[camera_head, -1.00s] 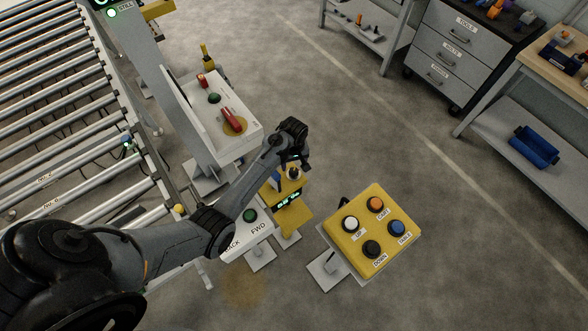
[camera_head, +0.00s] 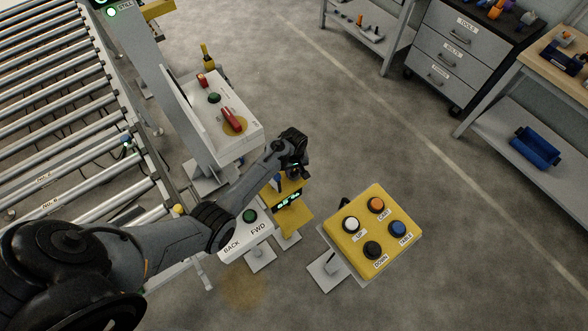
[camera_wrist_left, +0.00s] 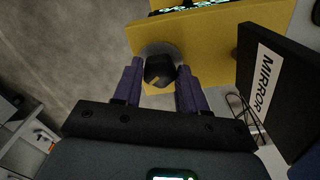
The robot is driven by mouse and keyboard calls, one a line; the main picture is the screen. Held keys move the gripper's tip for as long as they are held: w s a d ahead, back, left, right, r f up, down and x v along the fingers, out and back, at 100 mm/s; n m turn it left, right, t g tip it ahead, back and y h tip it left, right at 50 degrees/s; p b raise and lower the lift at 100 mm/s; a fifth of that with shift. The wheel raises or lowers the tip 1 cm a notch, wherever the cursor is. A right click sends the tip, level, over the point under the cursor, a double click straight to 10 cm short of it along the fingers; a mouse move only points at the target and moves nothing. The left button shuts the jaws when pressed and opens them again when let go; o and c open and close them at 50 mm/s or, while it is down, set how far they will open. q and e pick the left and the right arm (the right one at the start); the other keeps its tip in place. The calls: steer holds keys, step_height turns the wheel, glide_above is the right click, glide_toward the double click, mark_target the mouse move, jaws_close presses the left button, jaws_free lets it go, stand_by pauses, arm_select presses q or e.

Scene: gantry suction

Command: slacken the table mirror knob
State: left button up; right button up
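The table mirror knob (camera_wrist_left: 159,70) is a dark faceted knob with an orange mark, on a round grey base on a yellow bracket. My left gripper (camera_wrist_left: 160,68) has purple fingers, one on each side of the knob; they look open around it, and I cannot tell if they touch it. A black plate labelled MIRROR (camera_wrist_left: 262,80) stands to the right. In the head view my left gripper (camera_head: 296,172) is over the yellow stand (camera_head: 289,215) with a green-lit display (camera_head: 288,200), and hides the knob. My right gripper is not in view.
A yellow button box (camera_head: 372,232) stands to the right. A white FWD/BACK panel with a green button (camera_head: 249,216) sits just left of the stand. A white control panel (camera_head: 240,140) with a red handle is behind, and a roller conveyor (camera_head: 70,110) fills the left.

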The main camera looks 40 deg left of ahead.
arm_select(q)
steer(key=c, duration=0.5)
steer(key=shift+o, duration=0.2)
steer(key=shift+r+n+p, duration=0.15)
steer(key=shift+n+p, duration=0.35)
steer(key=shift+n, duration=0.1)
steer(key=shift+d+n+p, duration=0.1)
steer(key=shift+n+p, duration=0.5)
steer(key=shift+n, duration=0.5)
steer(key=shift+w+n+p, duration=0.1)
steer(key=shift+n+p, duration=0.35)
steer(key=shift+n, duration=1.45)
